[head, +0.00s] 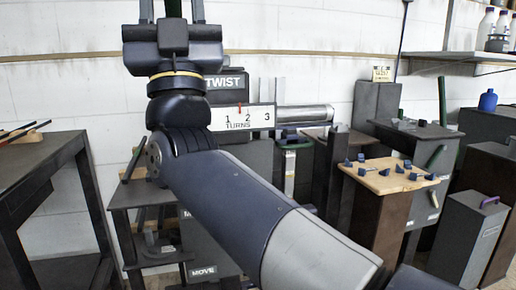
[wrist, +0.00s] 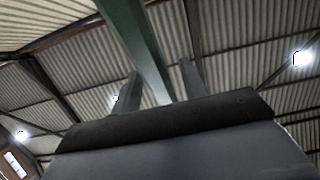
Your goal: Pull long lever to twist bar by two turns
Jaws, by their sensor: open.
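My gripper (head: 172,10) is raised at the top left of the head view, fingers pointing up. A dark green lever (head: 173,7) shows between its two fingers there. In the wrist view the green lever (wrist: 137,42) runs up between the fingers, with gaps on both sides, so the gripper is open around it. The TWIST panel (head: 228,84) stands behind my arm. Its turns scale (head: 246,117) reads 1, 2, 3, and a small red pointer (head: 239,109) sits between 1 and 2, closer to 2. A grey metal cylinder (head: 305,114) extends right of the scale. My arm hides the lever's lower part.
A dark table (head: 40,165) stands at the left. A wooden-topped stand (head: 388,178) with blue pieces and several grey cabinets fill the right. A wall shelf (head: 465,57) holds bottles at the upper right. A panel marked MOVE (head: 203,271) is low behind my arm.

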